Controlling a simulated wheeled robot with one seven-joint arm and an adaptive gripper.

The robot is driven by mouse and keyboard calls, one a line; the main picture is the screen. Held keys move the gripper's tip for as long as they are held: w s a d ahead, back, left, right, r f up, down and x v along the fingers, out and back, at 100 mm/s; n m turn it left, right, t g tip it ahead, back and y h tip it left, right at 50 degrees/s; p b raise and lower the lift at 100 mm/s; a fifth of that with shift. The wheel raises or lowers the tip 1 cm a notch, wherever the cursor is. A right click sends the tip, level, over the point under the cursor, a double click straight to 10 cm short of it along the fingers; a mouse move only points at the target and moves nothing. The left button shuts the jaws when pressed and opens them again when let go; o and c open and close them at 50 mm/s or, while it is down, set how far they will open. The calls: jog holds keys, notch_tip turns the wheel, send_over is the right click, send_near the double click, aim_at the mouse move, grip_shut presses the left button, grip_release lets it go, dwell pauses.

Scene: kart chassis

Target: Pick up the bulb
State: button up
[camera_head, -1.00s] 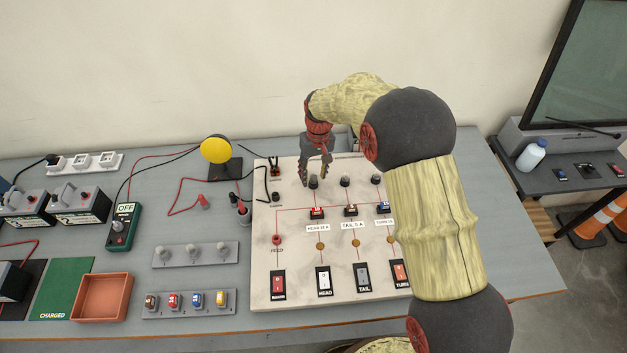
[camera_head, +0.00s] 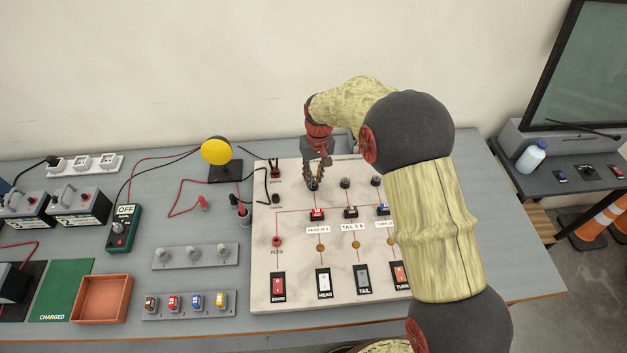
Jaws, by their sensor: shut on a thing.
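My gripper (camera_head: 313,184) points down over the white marble-look board (camera_head: 262,260) and is shut on the leftmost bulb of the board's top row. The fingers mostly hide this bulb, so I cannot tell whether it is still seated in its socket. Two similar dark bulbs show to its right, a middle one (camera_head: 345,183) and a right one (camera_head: 376,181). A grey strip (camera_head: 180,264) on the table left of the board holds three pale bulbs (camera_head: 193,253).
Colored fuses (camera_head: 173,302) sit in a strip beside an empty orange tray (camera_head: 103,298). A yellow disc lamp (camera_head: 216,151), red and black cables, a green meter (camera_head: 122,228) and batteries (camera_head: 80,206) stand to the left. My arm hides the board's right side.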

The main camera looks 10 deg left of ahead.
jog(key=shift+r, duration=0.1)
jog(key=shift+r, duration=0.6)
jog(key=s+d+r+p, duration=0.2)
jog(key=s+d+r, duration=0.2)
jog(key=s+r, duration=0.7)
jog(key=shift+s+r, duration=0.3)
jog(key=shift+s, duration=0.9)
